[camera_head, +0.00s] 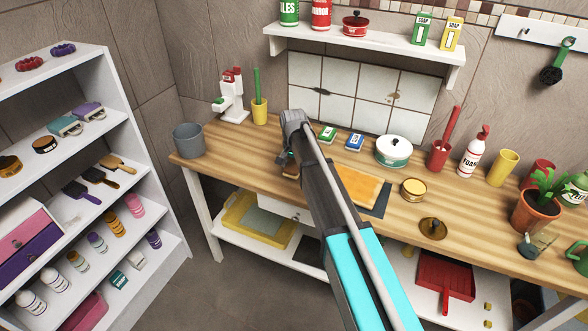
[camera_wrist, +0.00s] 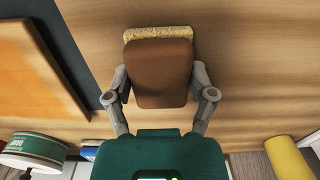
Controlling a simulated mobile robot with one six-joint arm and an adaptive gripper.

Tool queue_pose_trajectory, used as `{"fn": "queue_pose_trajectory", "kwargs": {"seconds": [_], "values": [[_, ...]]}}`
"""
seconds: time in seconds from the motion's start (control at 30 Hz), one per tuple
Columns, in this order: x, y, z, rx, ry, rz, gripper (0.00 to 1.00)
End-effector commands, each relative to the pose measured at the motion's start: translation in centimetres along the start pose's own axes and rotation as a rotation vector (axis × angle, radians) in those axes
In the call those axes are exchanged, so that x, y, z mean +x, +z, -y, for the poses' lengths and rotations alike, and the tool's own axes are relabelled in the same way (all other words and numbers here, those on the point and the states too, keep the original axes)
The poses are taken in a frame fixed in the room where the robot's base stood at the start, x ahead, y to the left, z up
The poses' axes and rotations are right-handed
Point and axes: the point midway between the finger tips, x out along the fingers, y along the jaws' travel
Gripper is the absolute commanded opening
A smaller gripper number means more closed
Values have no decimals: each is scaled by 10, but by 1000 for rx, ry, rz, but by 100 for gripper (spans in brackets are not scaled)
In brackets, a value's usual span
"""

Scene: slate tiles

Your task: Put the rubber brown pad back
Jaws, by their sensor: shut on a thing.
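The brown pad (camera_wrist: 163,72) fills the middle of the wrist view. It is a rounded brown block with a tan, rough-looking layer along its far edge. My gripper (camera_wrist: 160,82) is shut on it, one finger on each side. In the head view my gripper (camera_head: 287,157) is over the left part of the wooden workbench (camera_head: 225,152), largely hidden behind my arm. A small brown patch shows just below it there, but I cannot tell whether it is the pad. I cannot tell whether the pad touches the bench top.
An orange-brown board (camera_head: 362,185) on a dark mat (camera_head: 381,207) lies right of my gripper. A grey bucket (camera_head: 188,139), a yellow cup (camera_head: 260,111) and a white-green tin (camera_head: 394,152) stand nearby. A white shelf unit (camera_head: 128,135) with brushes and bottles stands left. Bench wood between bucket and gripper is clear.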

Motion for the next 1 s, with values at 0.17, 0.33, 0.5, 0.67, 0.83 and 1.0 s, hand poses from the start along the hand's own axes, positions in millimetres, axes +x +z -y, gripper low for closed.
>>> {"fn": "queue_pose_trajectory", "kwargs": {"seconds": [0.17, 0.33, 0.5, 0.67, 0.83, 1.0], "values": [[-1, 0, 0, 0, 0, 0, 33], [3, 0, 0, 0, 0, 0, 33], [2, 0, 0, 0, 0, 0, 94], [2, 0, 0, -1, 0, 0, 100], [2, 0, 0, -1, 0, 0, 100], [2, 0, 0, -1, 0, 0, 100]]}}
